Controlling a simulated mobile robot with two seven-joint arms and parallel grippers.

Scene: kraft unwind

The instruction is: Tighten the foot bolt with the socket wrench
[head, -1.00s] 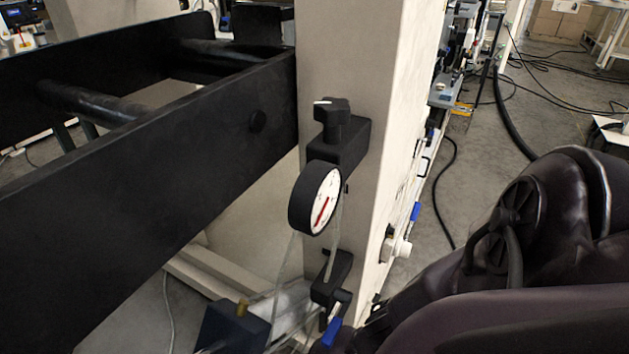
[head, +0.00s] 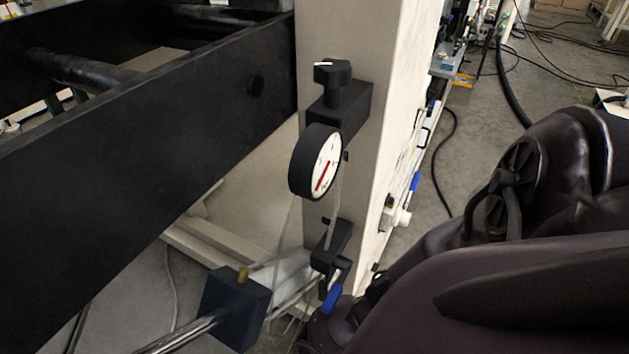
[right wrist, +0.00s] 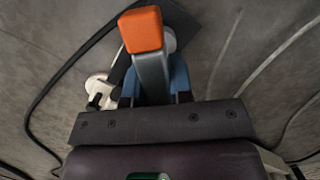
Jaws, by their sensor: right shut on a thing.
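In the right wrist view, my right gripper (right wrist: 156,92) is shut on a grey bar-shaped tool with an orange end, which I take for the socket wrench (right wrist: 150,62). The tool points away from the gripper, orange end toward the top of the picture. Behind it are a dark flat piece (right wrist: 190,22) and a pale rounded part, partly hidden by the tool. I cannot make out the foot bolt for certain in either view, nor whether the tool touches anything. In the head view my right arm fills the lower right and its gripper is hidden. My left gripper is not in view.
A beige machine column (head: 385,90) carries a round gauge (head: 317,162) and a black knob (head: 333,80). A long black beam (head: 150,160) crosses the left. A dark blue block (head: 236,308) sits low in front. Black hoses and cables lie on the grey floor (head: 470,140).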

